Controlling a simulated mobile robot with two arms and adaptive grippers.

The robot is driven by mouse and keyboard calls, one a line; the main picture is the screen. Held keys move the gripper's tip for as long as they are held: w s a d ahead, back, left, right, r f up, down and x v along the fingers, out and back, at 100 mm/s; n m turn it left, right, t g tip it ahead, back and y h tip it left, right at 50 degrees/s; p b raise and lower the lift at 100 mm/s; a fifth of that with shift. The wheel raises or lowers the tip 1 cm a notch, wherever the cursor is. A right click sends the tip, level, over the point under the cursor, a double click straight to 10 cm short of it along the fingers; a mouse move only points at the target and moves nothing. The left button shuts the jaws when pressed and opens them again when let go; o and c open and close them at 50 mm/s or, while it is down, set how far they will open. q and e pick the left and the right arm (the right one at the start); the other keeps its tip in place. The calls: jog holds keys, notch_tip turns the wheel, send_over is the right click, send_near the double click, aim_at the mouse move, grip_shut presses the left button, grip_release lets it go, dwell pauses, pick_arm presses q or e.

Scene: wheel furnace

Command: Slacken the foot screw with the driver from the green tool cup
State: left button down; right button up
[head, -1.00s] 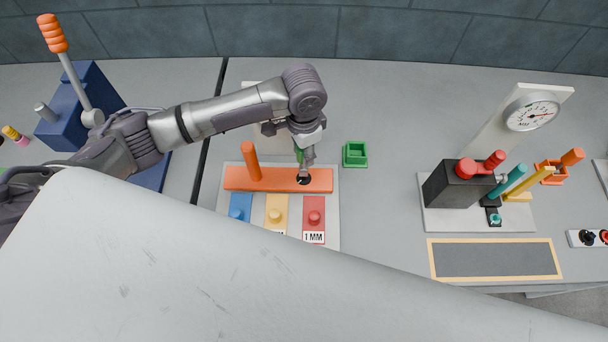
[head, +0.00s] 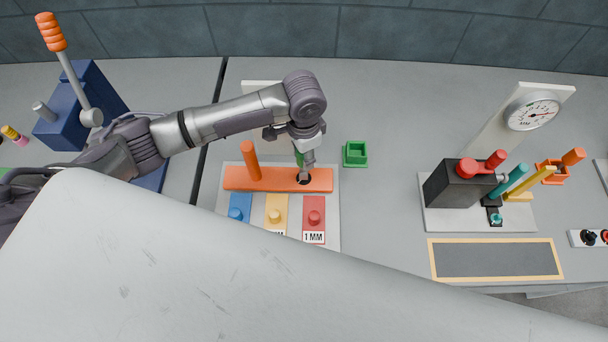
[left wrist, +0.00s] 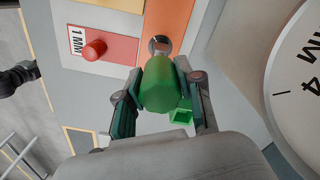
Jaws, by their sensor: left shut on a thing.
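My left gripper (head: 305,160) is over the right end of the orange bar (head: 275,180). In the left wrist view its fingers (left wrist: 160,95) are shut on the green handle of the driver (left wrist: 160,82). The driver points at the round dark-and-silver foot screw (left wrist: 160,44) in the orange bar; the handle hides its tip, so I cannot tell if it is seated. The screw's dark recess also shows in the head view (head: 304,179). The green tool cup (head: 355,154) stands empty right of the bar. My right gripper is not in view.
An orange post (head: 250,160) rises from the bar. Blue (head: 240,208), yellow (head: 278,210) and red (head: 314,217) blocks with knobs lie in front. A dial gauge (head: 532,112) and black block (head: 455,185) stand at right. A blue lever machine (head: 80,110) is at left.

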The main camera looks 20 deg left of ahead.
pick_arm(q)
jog(key=shift+f, duration=0.55)
dwell(0.4)
jog(key=c, duration=0.7)
grip_release()
jog(key=shift+o, duration=0.2)
notch_tip(320, 180, up, 12)
jog(key=shift+r, duration=0.1)
